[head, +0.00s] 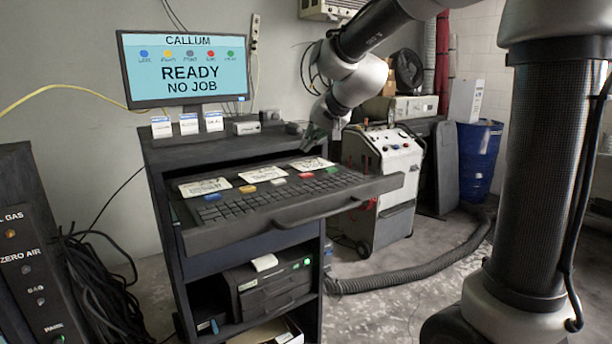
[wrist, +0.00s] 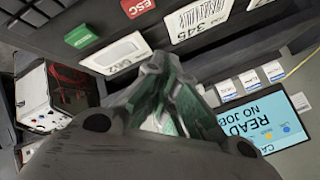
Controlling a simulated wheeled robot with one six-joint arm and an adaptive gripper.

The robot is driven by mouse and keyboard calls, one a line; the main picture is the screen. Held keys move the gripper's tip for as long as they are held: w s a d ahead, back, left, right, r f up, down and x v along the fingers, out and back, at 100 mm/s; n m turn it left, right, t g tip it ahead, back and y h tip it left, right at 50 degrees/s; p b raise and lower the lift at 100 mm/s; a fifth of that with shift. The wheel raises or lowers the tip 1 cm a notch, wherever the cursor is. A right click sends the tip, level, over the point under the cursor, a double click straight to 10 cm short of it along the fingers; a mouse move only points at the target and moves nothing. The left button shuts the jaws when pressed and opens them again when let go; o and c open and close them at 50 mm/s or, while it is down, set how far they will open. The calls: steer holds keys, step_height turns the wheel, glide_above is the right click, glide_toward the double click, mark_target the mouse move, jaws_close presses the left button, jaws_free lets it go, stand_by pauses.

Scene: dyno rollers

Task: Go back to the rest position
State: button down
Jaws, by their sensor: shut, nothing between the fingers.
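My gripper (head: 316,136) is above the back right part of the keyboard drawer (head: 290,226), near the right end of the cabinet top. It also shows in the wrist view (wrist: 165,62), with its fingers together and nothing between them. The keyboard (head: 260,204) has blue (head: 212,196), yellow (head: 247,189), red (head: 307,175) and green (head: 333,170) keys at its back edge. The wrist view shows a red ESC key (wrist: 137,7) and a green key (wrist: 80,36). I cannot tell how far the fingertips are from the cards.
The monitor (head: 183,93) reads "READY NO JOB". White cards (head: 262,174) lie behind the keys. A white wheeled machine (head: 397,160) stands right of the cabinet. A blue bin (head: 478,157) and a floor hose (head: 400,279) are farther right. Bare floor shows in front.

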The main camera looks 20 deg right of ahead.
steer(key=s+d, duration=0.2)
steer(key=s, duration=0.3)
steer(key=s+d+n+g+h, duration=0.1)
steer(key=s+d, duration=0.1)
steer(key=s, duration=0.2)
steer(key=s+d+n, duration=0.1)
steer(key=s+d, duration=0.1)
steer(key=s, duration=0.3)
steer(key=shift+s+d+f+g, duration=0.15)
steer(key=shift+s+d+g, duration=0.05)
steer(key=shift+s+g, duration=0.15)
steer(key=s+d+f+n+g+h, duration=0.1)
steer(key=s+d+f, duration=0.2)
steer(key=s, duration=0.6)
steer(key=s+d+f+n+g+h, duration=0.1)
steer(key=s+d+f, duration=0.2)
steer(key=s, duration=0.7)
steer(key=shift+s+d+h, duration=0.3)
steer(key=shift+d+h, duration=0.1)
steer(key=shift+d, duration=0.3)
